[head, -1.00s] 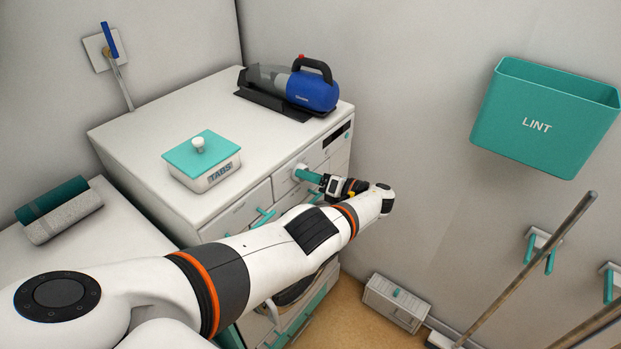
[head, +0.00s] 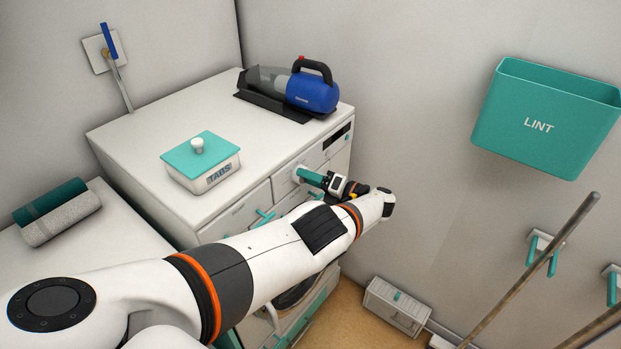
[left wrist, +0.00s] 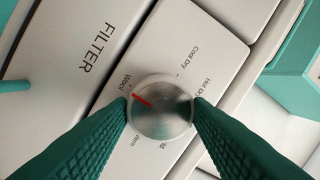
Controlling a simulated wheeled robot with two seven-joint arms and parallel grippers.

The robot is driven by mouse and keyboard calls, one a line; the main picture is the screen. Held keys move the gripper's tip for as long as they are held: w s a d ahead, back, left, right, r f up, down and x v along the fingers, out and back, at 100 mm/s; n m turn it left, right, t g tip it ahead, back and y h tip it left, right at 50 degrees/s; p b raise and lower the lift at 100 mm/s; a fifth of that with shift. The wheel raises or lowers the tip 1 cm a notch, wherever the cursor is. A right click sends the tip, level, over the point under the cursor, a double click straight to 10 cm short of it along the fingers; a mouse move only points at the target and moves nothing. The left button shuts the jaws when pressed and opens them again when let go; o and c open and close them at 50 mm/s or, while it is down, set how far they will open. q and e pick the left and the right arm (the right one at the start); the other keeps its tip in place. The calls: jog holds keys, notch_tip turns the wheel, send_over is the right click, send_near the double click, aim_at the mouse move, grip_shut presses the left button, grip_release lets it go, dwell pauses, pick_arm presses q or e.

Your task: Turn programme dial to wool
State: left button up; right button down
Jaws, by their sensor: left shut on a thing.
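The programme dial (left wrist: 162,108) is a round silvery knob with a red pointer mark on the white panel. Its pointer is directed up and left, close to the "Wool" label (left wrist: 124,83). "Cool Dry", "Hot Dry" and a partly hidden "Warm" label stand around it. My left gripper (left wrist: 160,112) is shut on the dial, with one teal ridged finger on each side. In the head view my left gripper (head: 302,174) reaches the front of the white machine (head: 135,120), and its fingers hide most of the dial. My right gripper is not in view.
A tub marked TABS (head: 205,172) and a blue handheld vacuum (head: 313,92) stand on the machine top. A teal LINT bin (head: 540,150) hangs on the right wall. A "FILTER" panel (left wrist: 75,60) lies beside the dial panel. My left arm covers much of the machine front.

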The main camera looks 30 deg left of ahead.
pick_arm(q)
jog(key=o, duration=1)
jog(key=d+b, duration=0.5)
jog(key=d, duration=0.7)
jog(key=shift+w+b, duration=0.35)
jog(key=shift+b, duration=0.05)
jog(key=shift+a+f, duration=0.1)
